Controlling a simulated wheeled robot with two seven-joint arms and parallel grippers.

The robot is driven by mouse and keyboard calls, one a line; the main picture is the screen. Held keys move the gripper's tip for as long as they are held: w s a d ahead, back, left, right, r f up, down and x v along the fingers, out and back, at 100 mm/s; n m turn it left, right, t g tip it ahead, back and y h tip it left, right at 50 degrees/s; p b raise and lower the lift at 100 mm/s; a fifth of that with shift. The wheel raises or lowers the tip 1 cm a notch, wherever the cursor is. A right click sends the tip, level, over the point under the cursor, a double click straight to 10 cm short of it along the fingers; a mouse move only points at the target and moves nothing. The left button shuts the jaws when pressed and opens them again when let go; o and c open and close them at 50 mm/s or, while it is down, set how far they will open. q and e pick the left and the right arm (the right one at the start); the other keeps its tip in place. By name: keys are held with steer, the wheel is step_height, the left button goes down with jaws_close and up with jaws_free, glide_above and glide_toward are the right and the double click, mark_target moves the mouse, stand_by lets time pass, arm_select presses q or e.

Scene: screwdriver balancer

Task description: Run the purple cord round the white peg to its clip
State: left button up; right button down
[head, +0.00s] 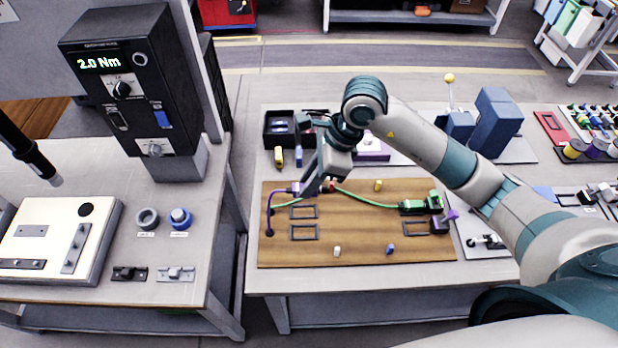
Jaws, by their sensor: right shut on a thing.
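The purple cord (270,210) rises from a dark purple anchor at the left of the brown board (350,222) and curves up to a purple end piece (293,188). My right gripper (308,189) is shut on the cord's end piece, over the upper left of the board. The white peg (337,251) stands near the board's front edge, below and right of the gripper; the cord is apart from it. A purple piece (450,216), perhaps the clip, sits at the board's right edge. My left gripper is not in view.
A green cord (370,199) runs across the board to a green clip (412,207). A yellow peg (378,185) and a blue peg (390,249) stand on the board. Dark rectangular frames lie at left. The front middle of the board is mostly clear.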

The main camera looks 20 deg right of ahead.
step_height(320, 180, down, 9)
steer(key=b, duration=0.4)
stand_by(0.7)
